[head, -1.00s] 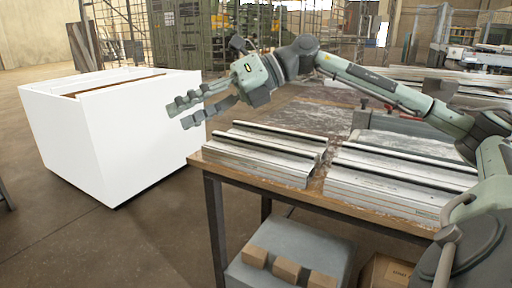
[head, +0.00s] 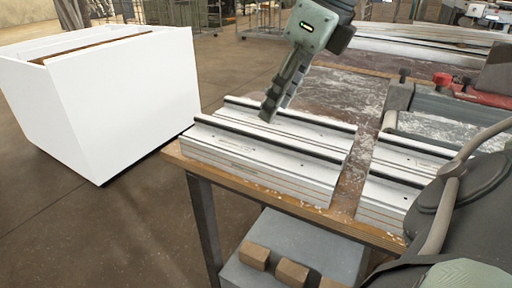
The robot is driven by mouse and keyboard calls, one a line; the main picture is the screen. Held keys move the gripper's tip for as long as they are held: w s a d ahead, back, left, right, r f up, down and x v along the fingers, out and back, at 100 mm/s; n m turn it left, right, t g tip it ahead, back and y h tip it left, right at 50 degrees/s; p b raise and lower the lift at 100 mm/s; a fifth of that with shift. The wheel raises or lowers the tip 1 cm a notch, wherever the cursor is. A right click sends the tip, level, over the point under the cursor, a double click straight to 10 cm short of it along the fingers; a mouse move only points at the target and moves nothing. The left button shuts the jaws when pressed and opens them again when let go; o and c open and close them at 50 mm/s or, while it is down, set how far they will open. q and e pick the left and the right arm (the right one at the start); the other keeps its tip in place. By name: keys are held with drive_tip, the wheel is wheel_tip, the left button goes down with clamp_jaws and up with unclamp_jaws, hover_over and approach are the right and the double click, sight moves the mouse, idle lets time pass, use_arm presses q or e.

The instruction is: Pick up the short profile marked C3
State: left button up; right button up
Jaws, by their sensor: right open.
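A stack of short silvery profiles (head: 250,158) with dark strips along the top lies on the bench's left end. A second group of profiles (head: 388,192) lies to its right, partly hidden by my arm. I cannot read a C3 mark on any of them. My right gripper (head: 275,110) points down over the back part of the left stack. It is open and holds nothing; its fingers overlap in this view. I cannot tell whether its tips touch the profile. My left gripper is out of view.
The wooden bench (head: 345,202) has a bare gap between the two groups. A grey clamp fixture (head: 440,106) with a red part stands at the right. A white bin (head: 120,95) stands left of the bench. Wooden blocks (head: 292,272) sit on a grey box below.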

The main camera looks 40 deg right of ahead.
sight(262, 132)
drive_tip(key=shift+x, duration=3.45)
drive_tip(key=shift+w+d+r, duration=0.1)
clamp_jaws()
